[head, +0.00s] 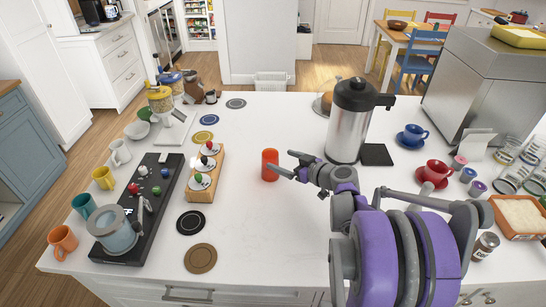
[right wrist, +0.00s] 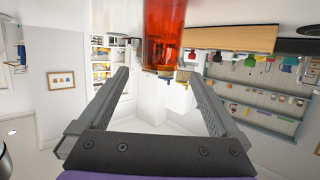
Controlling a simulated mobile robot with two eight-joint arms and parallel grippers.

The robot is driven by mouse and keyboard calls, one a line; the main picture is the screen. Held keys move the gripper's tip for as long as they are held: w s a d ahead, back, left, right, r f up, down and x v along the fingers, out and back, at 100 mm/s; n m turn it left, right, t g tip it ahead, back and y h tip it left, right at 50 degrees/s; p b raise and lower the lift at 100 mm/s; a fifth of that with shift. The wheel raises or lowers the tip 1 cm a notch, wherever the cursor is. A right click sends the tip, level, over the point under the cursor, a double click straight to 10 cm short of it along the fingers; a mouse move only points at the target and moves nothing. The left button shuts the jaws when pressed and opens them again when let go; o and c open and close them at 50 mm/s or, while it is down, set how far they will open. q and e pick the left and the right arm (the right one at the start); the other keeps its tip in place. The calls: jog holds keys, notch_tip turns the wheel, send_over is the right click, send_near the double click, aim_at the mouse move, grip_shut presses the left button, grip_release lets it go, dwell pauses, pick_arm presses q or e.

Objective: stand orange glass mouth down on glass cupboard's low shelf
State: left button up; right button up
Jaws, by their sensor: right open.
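The orange glass (head: 270,166) stands on the white counter, left of the steel flask. Which end its mouth is at I cannot tell. My right gripper (head: 281,163) reaches in from the right, low over the counter, with its open fingers pointing at the glass. In the right wrist view the glass (right wrist: 164,35) shows at the top, between the lines of the open fingers (right wrist: 160,75) and seemingly just past their tips. Nothing is held. I cannot make out the glass cupboard for sure in either view. My left gripper is not in view.
A steel flask (head: 348,122) stands behind my right arm. A wooden stand (head: 204,178) with small balls and a black tray (head: 138,215) are to the left. Cups (head: 412,134), jars and a steel box (head: 482,85) are at the right. The counter in front of the glass is clear.

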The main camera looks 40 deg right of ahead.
aim_at(275, 159)
jog(key=shift+v, duration=0.95)
jog(key=b, duration=0.1)
jog(key=f+b, duration=0.1)
jog(key=b, duration=0.1)
jog(key=shift+w+a+f+b, duration=0.15)
jog(key=shift+w+a+b, duration=0.15)
jog(key=shift+w, duration=0.3)
jog(key=x, duration=0.5)
jog(key=shift+w, duration=0.6)
jog(key=x, duration=0.4)
jog(key=shift+w+d+p, duration=0.2)
jog(key=shift+p, duration=0.1)
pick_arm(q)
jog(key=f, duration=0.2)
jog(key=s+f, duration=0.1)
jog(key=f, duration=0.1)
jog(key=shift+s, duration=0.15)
pick_arm(e)
jog(key=shift+s, duration=0.1)
